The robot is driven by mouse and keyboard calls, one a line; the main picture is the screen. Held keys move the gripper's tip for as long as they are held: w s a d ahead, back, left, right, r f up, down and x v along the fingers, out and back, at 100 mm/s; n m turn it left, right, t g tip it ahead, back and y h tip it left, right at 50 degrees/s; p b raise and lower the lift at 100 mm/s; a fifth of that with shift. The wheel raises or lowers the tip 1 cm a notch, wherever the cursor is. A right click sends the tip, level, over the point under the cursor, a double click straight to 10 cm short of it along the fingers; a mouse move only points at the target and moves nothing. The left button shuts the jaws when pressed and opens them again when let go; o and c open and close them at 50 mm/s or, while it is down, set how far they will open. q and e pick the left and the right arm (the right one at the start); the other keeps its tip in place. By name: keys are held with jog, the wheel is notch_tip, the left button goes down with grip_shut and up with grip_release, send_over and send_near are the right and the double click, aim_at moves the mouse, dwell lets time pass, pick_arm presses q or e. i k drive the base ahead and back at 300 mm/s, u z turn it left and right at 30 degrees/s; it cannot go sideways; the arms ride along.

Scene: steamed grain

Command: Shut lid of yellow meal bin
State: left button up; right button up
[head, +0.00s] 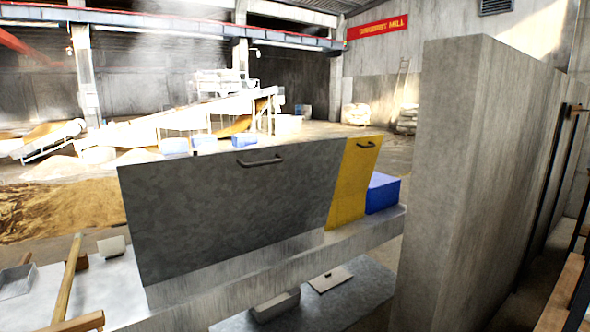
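A yellow panel (352,190) with a dark handle near its top edge stands raised and slightly tilted, right of centre. It looks like the yellow meal bin's lid in an upright position. A large grey metal panel (225,205) with its own handle stands beside it on the left and meets its left edge in the picture. The body of the yellow bin cannot be made out. Neither of my grippers is in view.
A concrete ledge (240,275) runs below the panels, with a blue box (383,193) at its right end. A tall concrete wall (465,190) stands close on the right. A metal tray (277,304) and a flat plate (330,279) lie below. A wooden-handled tool (69,275) is at left.

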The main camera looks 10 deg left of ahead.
aim_at(360, 156)
jog(key=u, duration=1.75)
jog(key=i, duration=1.15)
jog(key=z, duration=2.3)
jog(key=k, duration=0.6)
jog(key=z, duration=0.7)
jog(key=i, duration=0.8)
jog(key=z, duration=0.7)
jog(key=i, duration=0.8)
jog(key=u, duration=0.1)
